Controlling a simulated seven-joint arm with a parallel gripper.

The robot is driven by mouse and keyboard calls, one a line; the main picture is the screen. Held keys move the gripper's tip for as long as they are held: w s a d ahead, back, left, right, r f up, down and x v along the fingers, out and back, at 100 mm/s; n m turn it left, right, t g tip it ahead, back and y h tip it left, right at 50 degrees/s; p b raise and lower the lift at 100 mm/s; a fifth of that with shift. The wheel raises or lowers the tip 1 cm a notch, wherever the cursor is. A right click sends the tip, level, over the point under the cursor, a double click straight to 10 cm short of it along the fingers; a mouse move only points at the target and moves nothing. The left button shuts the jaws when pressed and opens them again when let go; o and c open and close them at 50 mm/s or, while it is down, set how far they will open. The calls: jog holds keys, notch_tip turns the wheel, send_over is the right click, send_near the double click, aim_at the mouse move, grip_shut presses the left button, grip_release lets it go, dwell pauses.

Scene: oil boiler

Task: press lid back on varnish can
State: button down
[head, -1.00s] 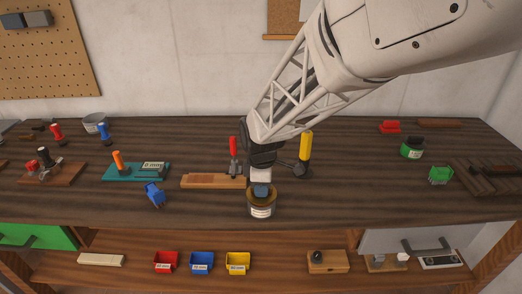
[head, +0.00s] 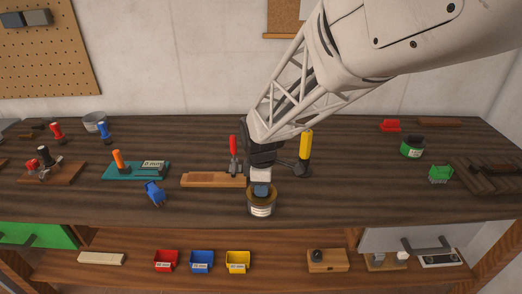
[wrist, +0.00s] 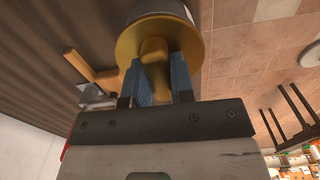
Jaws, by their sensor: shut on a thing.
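The varnish can (head: 261,211) stands upright near the front edge of the bench, with a pale label on its side. Its gold-brown lid (head: 272,196) is at the can's top, and my gripper (head: 261,189) is directly above, pointing down. In the wrist view, the two blue fingers of my gripper (wrist: 163,82) are shut on the knob (wrist: 154,52) in the middle of the round gold lid (wrist: 192,47). The can's body (wrist: 155,6) shows just beyond the lid. I cannot tell whether the lid is fully seated, as the seam is hidden.
A wooden board with a red-handled clamp (head: 233,150) is close on the left, and a yellow-handled tool (head: 305,148) is close behind on the right. A blue object (head: 154,193) lies farther left. The bench right of the can is clear.

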dwell(0.4)
jog(key=shift+c, duration=2.1)
grip_release()
jog(key=shift+r, duration=3.45)
grip_shut()
jog(key=shift+f, duration=2.5)
